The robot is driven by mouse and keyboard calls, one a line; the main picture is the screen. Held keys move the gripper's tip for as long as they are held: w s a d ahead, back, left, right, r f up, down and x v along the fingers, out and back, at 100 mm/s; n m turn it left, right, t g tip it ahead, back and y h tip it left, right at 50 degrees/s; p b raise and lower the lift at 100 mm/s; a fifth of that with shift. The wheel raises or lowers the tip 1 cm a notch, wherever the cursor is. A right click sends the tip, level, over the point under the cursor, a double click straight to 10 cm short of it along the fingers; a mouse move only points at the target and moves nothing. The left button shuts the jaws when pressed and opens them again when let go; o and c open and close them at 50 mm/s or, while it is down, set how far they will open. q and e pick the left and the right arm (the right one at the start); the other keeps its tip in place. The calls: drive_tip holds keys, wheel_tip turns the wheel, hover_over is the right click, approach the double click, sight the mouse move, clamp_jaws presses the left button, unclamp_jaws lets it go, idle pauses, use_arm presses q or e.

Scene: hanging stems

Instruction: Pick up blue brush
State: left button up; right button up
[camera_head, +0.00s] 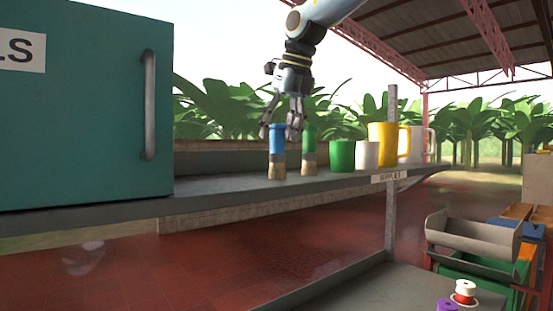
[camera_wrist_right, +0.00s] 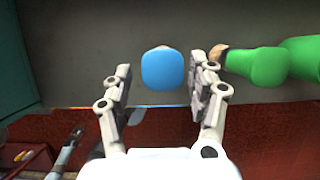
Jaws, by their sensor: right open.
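The blue brush (camera_head: 277,140) stands upright on the grey shelf (camera_head: 225,185), its blue handle up and its tan bristles down. My right gripper (camera_head: 281,133) is open above it, with its fingertips at the level of the handle's top. In the right wrist view the brush's rounded blue end (camera_wrist_right: 162,70) lies between the two open fingers (camera_wrist_right: 162,95), with a gap on each side. I cannot tell how far down the fingers reach. My left gripper is not seen in the head view.
A green brush (camera_head: 309,145) stands just right of the blue one, close to a finger in the wrist view. Green (camera_head: 342,155), white (camera_head: 367,155) and yellow (camera_head: 383,143) mugs stand farther right. A teal cabinet (camera_head: 80,105) stands at left, with bare shelf before the brushes.

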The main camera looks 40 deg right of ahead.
sight(277, 145)
drive_tip(key=p+x, duration=0.2)
drive_tip(key=x, duration=0.1)
drive_tip(key=shift+d+f, duration=0.2)
drive_tip(key=shift+f, duration=0.15)
drive_tip(key=shift+w+f, duration=0.15)
drive_tip(key=shift+f, duration=0.05)
drive_tip(key=c, duration=1.2)
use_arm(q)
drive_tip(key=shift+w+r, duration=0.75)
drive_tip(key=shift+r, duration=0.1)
use_arm(e)
drive_tip(key=shift+r, duration=0.1)
